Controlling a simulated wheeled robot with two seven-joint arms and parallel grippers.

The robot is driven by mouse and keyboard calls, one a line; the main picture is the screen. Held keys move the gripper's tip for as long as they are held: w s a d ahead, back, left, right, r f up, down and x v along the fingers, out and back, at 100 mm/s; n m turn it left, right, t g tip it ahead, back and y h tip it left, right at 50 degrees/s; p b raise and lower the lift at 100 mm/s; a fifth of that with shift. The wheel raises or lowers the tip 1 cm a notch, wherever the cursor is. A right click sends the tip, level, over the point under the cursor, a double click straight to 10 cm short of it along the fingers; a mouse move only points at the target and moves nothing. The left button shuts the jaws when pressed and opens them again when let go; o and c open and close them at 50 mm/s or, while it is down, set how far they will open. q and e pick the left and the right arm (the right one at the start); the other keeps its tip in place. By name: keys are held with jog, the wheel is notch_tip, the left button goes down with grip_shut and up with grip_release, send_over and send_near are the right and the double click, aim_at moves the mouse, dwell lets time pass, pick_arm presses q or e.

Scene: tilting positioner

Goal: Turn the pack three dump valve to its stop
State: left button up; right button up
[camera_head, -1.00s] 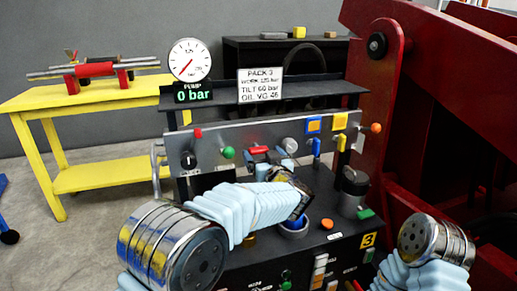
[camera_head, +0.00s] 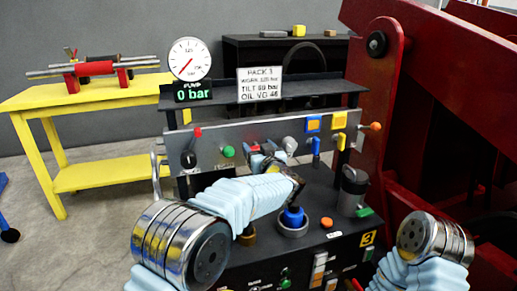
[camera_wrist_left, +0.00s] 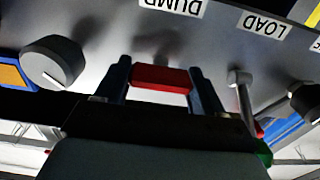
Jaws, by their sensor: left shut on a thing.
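The red dump valve handle (camera_wrist_left: 160,78) sits between the two fingers of my left gripper (camera_wrist_left: 160,88) in the left wrist view, below an upside-down DUMP label (camera_wrist_left: 174,5). The fingers are shut on its two ends. In the head view my left gripper (camera_head: 268,160) is at the middle of the grey panel (camera_head: 215,150), and the wrist hides most of the handle. My right arm shows at the lower right, but its gripper is out of view.
A grey knob (camera_wrist_left: 54,62) and a LOAD lever (camera_wrist_left: 240,85) flank the handle. A green knob (camera_head: 228,151) and blue lever (camera_head: 316,146) stand along the panel. A blue knob (camera_head: 292,216) and dark canister (camera_head: 353,188) are on the bench. The gauge (camera_head: 190,59) display reads 0 bar.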

pick_arm(q)
jog(key=n+b, duration=0.1)
jog(key=n, duration=0.2)
jog(key=shift+a+f+n, duration=0.1)
jog(key=shift+n, duration=0.3)
jog(key=n+b, duration=0.2)
jog(key=n, duration=0.1)
jog(key=shift+f+n, duration=0.1)
jog(key=shift+n, duration=0.3)
jog(key=n+b, duration=0.1)
jog(key=n, duration=0.1)
jog(key=n+b, duration=0.2)
jog(key=n, duration=0.1)
jog(key=shift+s+a+f+b, duration=0.1)
jog(key=shift+a+f+b, duration=0.05)
jog(key=shift+b, duration=0.15)
jog(key=n+b, duration=0.3)
jog(key=n, duration=0.2)
jog(key=shift+n, duration=0.3)
jog(key=o, duration=1)
jog(key=shift+c, duration=0.2)
